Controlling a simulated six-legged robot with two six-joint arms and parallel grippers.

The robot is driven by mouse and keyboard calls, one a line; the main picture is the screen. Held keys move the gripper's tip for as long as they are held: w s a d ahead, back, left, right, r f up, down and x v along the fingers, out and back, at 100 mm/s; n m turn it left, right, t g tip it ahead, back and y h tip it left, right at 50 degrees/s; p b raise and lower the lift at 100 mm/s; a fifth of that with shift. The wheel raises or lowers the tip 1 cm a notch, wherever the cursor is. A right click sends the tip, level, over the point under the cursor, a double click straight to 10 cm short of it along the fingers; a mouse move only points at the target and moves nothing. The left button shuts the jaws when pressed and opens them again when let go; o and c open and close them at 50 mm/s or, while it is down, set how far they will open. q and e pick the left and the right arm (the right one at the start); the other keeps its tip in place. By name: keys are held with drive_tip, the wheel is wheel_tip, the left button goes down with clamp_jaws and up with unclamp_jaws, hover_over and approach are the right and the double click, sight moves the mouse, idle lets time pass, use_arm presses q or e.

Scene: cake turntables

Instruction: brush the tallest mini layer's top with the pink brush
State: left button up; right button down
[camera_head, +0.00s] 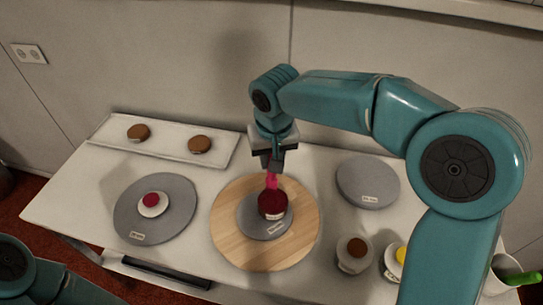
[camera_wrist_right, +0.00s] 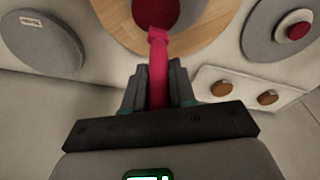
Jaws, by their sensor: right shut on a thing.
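My right gripper (camera_head: 273,160) is shut on the pink brush (camera_head: 271,181), which points down over the wooden board. The brush also shows between the fingers in the right wrist view (camera_wrist_right: 158,70). The brush's lower end meets the top of a tall dark red mini layer (camera_head: 273,204) in the picture; whether it presses on it I cannot tell. This layer stands upright on a small grey disc (camera_head: 256,229) on the round wooden board (camera_head: 232,250). The layer's top edge shows in the right wrist view (camera_wrist_right: 140,12). My left gripper is out of view.
A grey disc (camera_head: 130,215) at the left bears a red-topped white piece (camera_head: 152,205). A white tray (camera_head: 167,141) at the back holds two brown pieces. An empty grey disc (camera_head: 368,183) lies right. Brown-topped (camera_head: 355,255) and yellow-topped pieces (camera_head: 397,258) stand at front right, near a white cup (camera_head: 502,270).

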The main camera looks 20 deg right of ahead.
drive_tip(key=shift+f, duration=0.4)
drive_tip(key=shift+a+r, duration=0.1)
drive_tip(key=shift+a, duration=0.5)
drive_tip(key=shift+s+d+b, duration=0.25)
drive_tip(key=shift+d, duration=0.35)
drive_tip(key=shift+s+d+b, duration=0.25)
drive_tip(key=shift+d, duration=0.3)
drive_tip(key=shift+w+a, duration=0.15)
drive_tip(key=shift+w, duration=0.25)
